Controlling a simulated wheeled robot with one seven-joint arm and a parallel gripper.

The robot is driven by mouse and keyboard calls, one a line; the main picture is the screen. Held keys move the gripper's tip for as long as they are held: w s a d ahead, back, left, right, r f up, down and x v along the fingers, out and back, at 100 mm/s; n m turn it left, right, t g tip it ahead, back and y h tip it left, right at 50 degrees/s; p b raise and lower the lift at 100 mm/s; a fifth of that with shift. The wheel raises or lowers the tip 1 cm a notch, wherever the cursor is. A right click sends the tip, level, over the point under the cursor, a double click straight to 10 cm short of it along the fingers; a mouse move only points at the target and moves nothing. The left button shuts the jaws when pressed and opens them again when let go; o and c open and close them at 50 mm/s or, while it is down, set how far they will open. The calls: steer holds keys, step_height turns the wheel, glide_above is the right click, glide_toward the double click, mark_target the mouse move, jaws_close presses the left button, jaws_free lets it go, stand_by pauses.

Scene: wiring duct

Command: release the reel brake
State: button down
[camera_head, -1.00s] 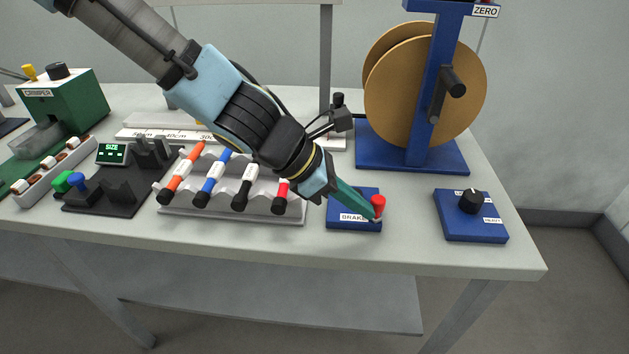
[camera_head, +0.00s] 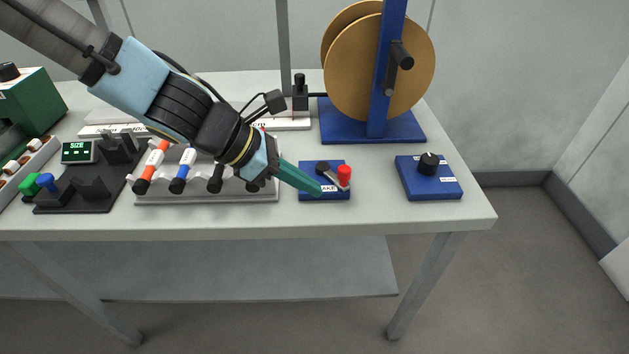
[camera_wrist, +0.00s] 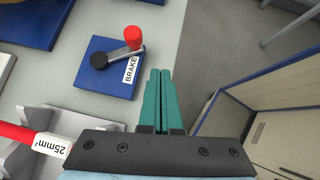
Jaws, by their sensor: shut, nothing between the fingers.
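The reel brake is a blue box (camera_head: 309,190) labelled BRAKE near the front of the table. Its lever (camera_head: 332,175) runs from a black pivot to a red knob (camera_head: 344,174) at the right. In the wrist view the brake box (camera_wrist: 94,75) lies up and left of the fingers, with the red knob (camera_wrist: 133,36) beyond the fingertips. My gripper (camera_head: 317,190) has teal fingers pressed together and empty. Its tips are left of the red knob, over the front left of the box in the head view. The wrist view shows the fingers (camera_wrist: 160,72) apart from the knob.
A reel (camera_head: 350,65) on a blue stand (camera_head: 335,130) is behind the brake. A blue box with a black dial (camera_head: 428,163) is at the right. A rack of coloured tools (camera_head: 200,197) stands left, under my arm. The front table strip is clear.

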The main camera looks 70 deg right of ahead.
steer(key=shift+w+r, duration=0.15)
steer(key=shift+w, duration=0.05)
steer(key=w+a+r, duration=0.3)
steer(key=a+r, duration=0.2)
steer(key=r, duration=0.1)
steer(key=shift+w+a, duration=0.1)
stand_by(0.5)
steer(key=w+a+f+m+t, duration=0.25)
steer(key=w+a, duration=0.45)
steer(key=w, duration=0.6)
steer(key=w+a+f+m+t, duration=0.15)
steer(key=w+a+t, duration=0.25)
steer(key=w+a, duration=0.55)
steer(key=w+a+r+m+t+y, duration=0.1)
steer(key=w+a, duration=0.5)
steer(key=a, duration=0.6)
steer(key=w+a+m+t+y, duration=0.2)
steer(key=w+a, duration=0.5)
steer(key=a, duration=0.5)
steer(key=shift+r+y, duration=0.4)
steer(key=shift+y, duration=0.2)
